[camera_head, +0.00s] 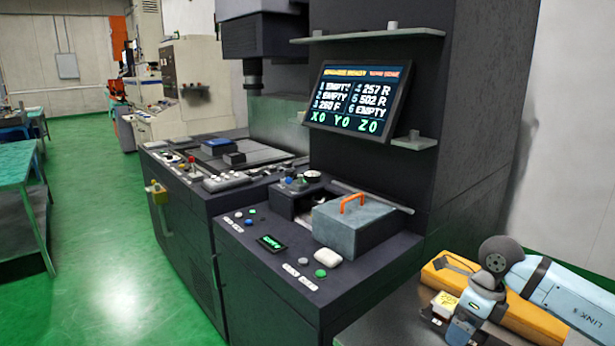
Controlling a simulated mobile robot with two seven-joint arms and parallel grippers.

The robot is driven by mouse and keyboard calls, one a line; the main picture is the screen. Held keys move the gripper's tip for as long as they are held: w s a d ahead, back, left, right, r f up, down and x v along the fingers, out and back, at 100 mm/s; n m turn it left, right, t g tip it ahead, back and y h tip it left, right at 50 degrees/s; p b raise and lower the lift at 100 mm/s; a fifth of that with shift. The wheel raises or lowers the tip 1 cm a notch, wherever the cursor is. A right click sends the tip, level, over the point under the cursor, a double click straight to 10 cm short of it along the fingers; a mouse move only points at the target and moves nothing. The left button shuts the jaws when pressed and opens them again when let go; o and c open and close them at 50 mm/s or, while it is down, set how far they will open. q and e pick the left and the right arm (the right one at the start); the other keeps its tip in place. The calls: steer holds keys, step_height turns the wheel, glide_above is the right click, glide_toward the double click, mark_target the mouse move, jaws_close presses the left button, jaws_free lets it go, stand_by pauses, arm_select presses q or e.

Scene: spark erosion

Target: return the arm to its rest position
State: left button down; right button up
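My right arm (555,292), light blue with a dark grey rounded joint, comes in from the right edge at the lower right. It is bent, and its wrist points down and to the left over a dark tabletop (385,320). My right gripper (445,312) is small and partly hidden at the end of the wrist. I cannot tell whether its fingers are open or shut. A small pale yellow and white piece (446,303) shows beside it; whether they touch is unclear. My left arm and gripper are not in view.
An orange padded block (450,272) lies behind and under my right arm. A dark machine stands ahead, with a lit screen (358,97), a control panel with buttons (270,243) and a grey box with an orange handle (352,225). Green floor (110,270) is clear at left.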

steer(key=s+a+f+m+t+y, duration=0.1)
steer(key=s+a+m+t+y, duration=0.2)
steer(key=s+a+m+y, duration=0.5)
steer(key=s+a+f+m+t+y, duration=0.1)
steer(key=a+m+t+y, duration=0.25)
steer(key=a+y, duration=0.85)
steer(key=s+d+f+m+t+h, duration=0.1)
steer(key=d+f+m+t+h, duration=0.1)
steer(key=f+m+t+h, duration=0.65)
steer(key=s+d+m+t+h, duration=0.2)
steer(key=m+h, duration=0.4)
steer(key=m, duration=0.8)
steer(key=s+d+f+m+g+h, duration=0.3)
steer(key=s+f+m+g+h, duration=0.4)
steer(key=s+f, duration=0.55)
arm_select(q)
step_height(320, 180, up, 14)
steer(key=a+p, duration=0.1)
steer(key=p, duration=1.7)
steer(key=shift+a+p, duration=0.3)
arm_select(e)
step_height(320, 180, up, 14)
steer(key=d+t+y, duration=0.1)
steer(key=y, duration=0.1)
steer(key=shift+d+r+m, duration=0.2)
steer(key=shift+r+m, duration=0.05)
steer(key=shift+m, duration=0.05)
